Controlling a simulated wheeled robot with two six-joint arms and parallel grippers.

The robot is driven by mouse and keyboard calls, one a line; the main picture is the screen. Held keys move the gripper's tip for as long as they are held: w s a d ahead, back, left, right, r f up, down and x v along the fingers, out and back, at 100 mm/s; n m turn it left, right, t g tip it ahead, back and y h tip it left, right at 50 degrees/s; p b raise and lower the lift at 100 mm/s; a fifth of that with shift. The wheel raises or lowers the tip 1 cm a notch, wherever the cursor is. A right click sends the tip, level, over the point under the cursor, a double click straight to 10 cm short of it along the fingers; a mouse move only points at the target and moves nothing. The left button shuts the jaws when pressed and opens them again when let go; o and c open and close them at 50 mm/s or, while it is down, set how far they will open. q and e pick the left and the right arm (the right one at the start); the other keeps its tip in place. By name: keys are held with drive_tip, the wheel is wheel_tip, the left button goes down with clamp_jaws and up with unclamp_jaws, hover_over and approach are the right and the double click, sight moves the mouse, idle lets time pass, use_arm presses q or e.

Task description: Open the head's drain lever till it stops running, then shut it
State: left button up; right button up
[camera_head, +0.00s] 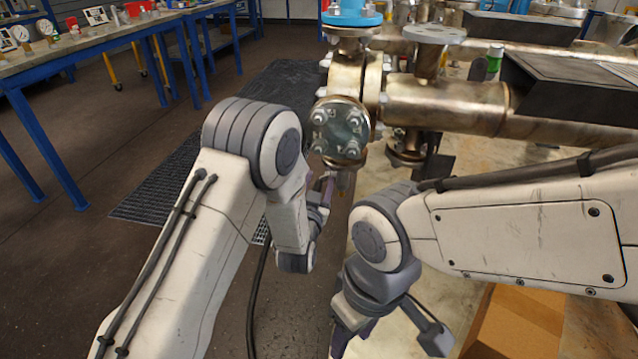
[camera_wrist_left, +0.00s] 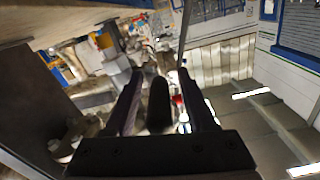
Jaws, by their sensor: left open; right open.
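The head is the bronze flanged vessel end (camera_head: 341,128), with a bolted round cover facing me. A small brassy part (camera_head: 345,183) shows just below it, but I cannot make out a drain lever in the head view. My left gripper (camera_head: 328,187) is just under the flange, mostly hidden behind my left wrist. In the left wrist view its jaws (camera_wrist_left: 160,78) are open. A dark, rounded bar (camera_wrist_left: 158,106) shows between them with gaps on both sides; I cannot tell whether it is the lever. My right gripper (camera_head: 350,338) is low, open, away from the head, and partly cut off.
A bronze pipe (camera_head: 445,105) runs right from the head, with a blue flange (camera_head: 352,14) above. A cardboard box (camera_head: 515,325) is at lower right. A blue-framed workbench (camera_head: 90,55) stands at upper left. A dark floor grating (camera_head: 175,190) lies left of the head.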

use_arm(q)
drive_tip(key=c, duration=0.8)
clamp_jaws()
drive_tip(key=shift+a, duration=0.2)
idle(0.4)
